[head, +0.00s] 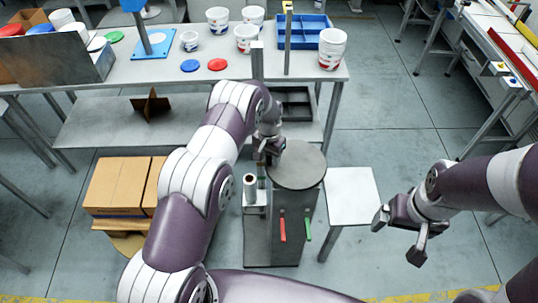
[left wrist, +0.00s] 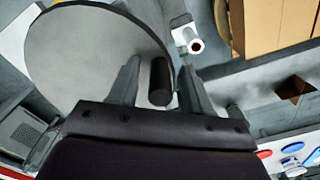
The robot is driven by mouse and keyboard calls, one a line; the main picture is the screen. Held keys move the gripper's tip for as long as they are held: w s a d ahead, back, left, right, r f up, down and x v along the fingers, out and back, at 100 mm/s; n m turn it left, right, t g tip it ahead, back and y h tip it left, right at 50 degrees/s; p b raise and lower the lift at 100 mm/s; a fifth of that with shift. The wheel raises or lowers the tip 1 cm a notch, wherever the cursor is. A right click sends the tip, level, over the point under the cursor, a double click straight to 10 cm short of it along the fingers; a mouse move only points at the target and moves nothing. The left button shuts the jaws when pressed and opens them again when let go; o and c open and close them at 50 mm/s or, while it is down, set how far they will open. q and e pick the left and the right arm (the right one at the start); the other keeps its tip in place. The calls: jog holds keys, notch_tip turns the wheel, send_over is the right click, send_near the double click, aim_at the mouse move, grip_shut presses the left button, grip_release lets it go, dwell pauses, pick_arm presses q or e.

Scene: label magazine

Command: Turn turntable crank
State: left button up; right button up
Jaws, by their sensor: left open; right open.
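The turntable (head: 298,166) is a round grey disc on top of a dark stand; it also fills the left of the left wrist view (left wrist: 85,60). A black upright crank handle (left wrist: 160,80) shows at the disc's edge in the left wrist view. My left gripper (head: 265,157) is at the disc's far-left edge. Its open fingers (left wrist: 160,85) stand on either side of the handle, with visible gaps on both sides. In the head view the gripper hides the handle. My right gripper (head: 398,235) is open and empty, right of the stand, away from the turntable.
A red lever (head: 282,229) and a green lever (head: 308,226) are on the stand's front. A white roll (head: 250,184) is left of it, a small white table (head: 351,196) right. Cardboard boxes (head: 117,186) lie at left. A workbench (head: 135,73) with tubs stands behind.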

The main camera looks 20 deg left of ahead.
pick_arm(q)
grip_shut()
